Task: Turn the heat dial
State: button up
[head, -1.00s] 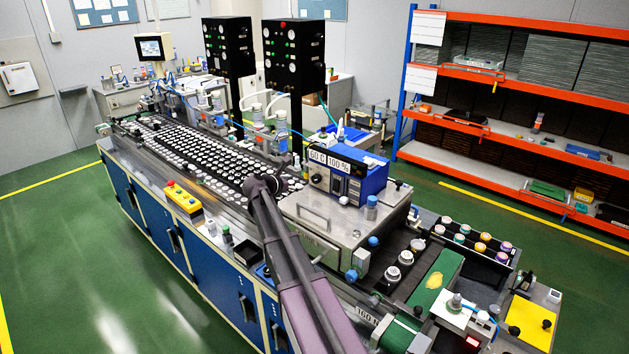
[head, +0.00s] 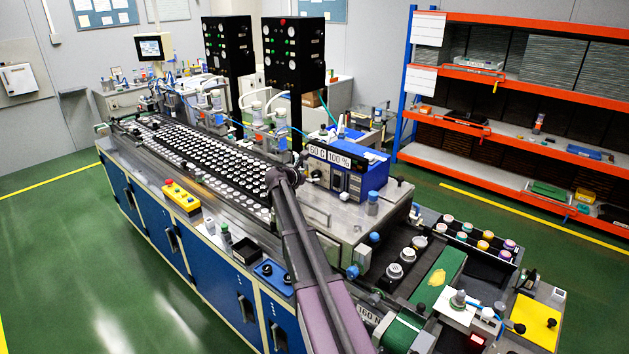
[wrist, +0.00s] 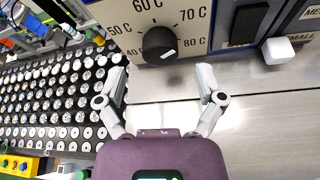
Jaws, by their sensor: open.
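The heat dial (wrist: 160,45) is a round black knob with a white mark at its lower right. It sits on a beige panel (wrist: 119,16) with temperature labels from 40 C to 80 C around it. The panel is on the front of the blue control box (head: 366,165), whose top reads 60 C and 100 %. My gripper (wrist: 161,76) is open in the wrist view. Its two fingers stand apart, one on each side below the dial, with nothing between them. In the head view, my gripper (head: 297,167) is at the control box's left side, and my wrist partly blocks the view.
A white square knob (wrist: 277,50) and a black switch (wrist: 247,24) sit right of the dial. A bare metal surface (wrist: 250,90) lies below the panel. A bed of round white pieces (head: 195,150) runs along the left. Dark instrument columns (head: 293,55) stand behind.

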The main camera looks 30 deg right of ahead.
aim_at(314, 175)
jog(key=shift+b+x, duration=0.5)
jog(key=shift+x, duration=1.35)
jog(key=c, duration=1.1)
